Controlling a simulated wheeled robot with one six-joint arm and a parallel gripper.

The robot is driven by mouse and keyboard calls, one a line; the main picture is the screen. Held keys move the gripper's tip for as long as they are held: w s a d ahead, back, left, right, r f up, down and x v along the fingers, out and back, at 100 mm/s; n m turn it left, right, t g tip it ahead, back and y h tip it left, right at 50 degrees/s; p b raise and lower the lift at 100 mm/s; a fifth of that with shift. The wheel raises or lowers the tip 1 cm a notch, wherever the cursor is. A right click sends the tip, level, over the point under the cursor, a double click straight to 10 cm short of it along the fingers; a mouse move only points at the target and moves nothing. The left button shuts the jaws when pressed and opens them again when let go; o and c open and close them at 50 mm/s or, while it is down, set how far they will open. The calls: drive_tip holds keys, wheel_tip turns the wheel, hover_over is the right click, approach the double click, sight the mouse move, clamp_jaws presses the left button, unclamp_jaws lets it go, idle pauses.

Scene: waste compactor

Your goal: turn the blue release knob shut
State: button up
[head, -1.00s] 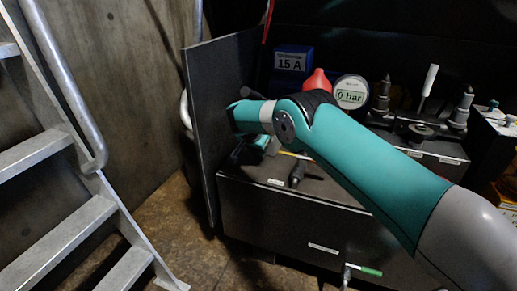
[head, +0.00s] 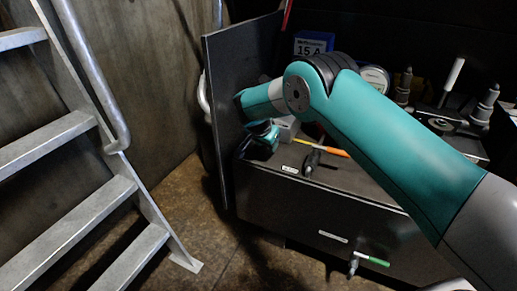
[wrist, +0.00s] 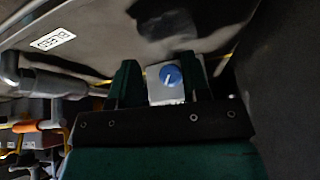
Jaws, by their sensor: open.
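The blue knob (wrist: 170,75) has a white pointer line and sits on a light grey block (wrist: 158,94). In the wrist view it lies between the two dark green fingers of my gripper (wrist: 159,60), nearer the right finger. The fingers stand apart, with gaps beside the knob; I cannot tell how far above it they are. In the head view my gripper (head: 263,137) hangs low over the cabinet's left end, beside a grey block (head: 286,126). The knob itself is hidden there.
A dark upright panel (head: 226,110) stands close left of my gripper. An orange-handled tool (head: 335,152) and a dark tool (head: 312,160) lie on the cabinet top. A label reading BLEED (wrist: 53,40) shows at upper left. Metal stairs (head: 75,130) stand at far left.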

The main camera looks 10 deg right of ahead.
drive_tip(key=s+a+p, duration=0.1)
drive_tip(key=s+a, duration=0.3)
drive_tip(key=s, duration=0.1)
drive_tip(key=shift+a, duration=0.25)
drive_tip(key=shift+s, duration=0.1)
drive_tip(key=shift+o, duration=1.4)
drive_tip(key=shift+d+r, duration=0.15)
drive_tip(key=shift+d, duration=0.1)
drive_tip(key=d+r+t+y+b, duration=0.3)
drive_tip(key=d+r+y+b, duration=0.3)
drive_tip(key=d+r, duration=0.55)
drive_tip(key=shift+n+h, duration=0.3)
drive_tip(key=shift+h, duration=0.1)
drive_tip(key=b+x, duration=0.2)
drive_tip(key=x, duration=0.3)
drive_tip(key=b+x, duration=0.2)
drive_tip(key=x, duration=0.3)
drive_tip(key=a+b+x, duration=0.1)
drive_tip(key=b+x, duration=0.1)
drive_tip(key=x, duration=0.4)
drive_tip(key=shift+b, duration=0.35)
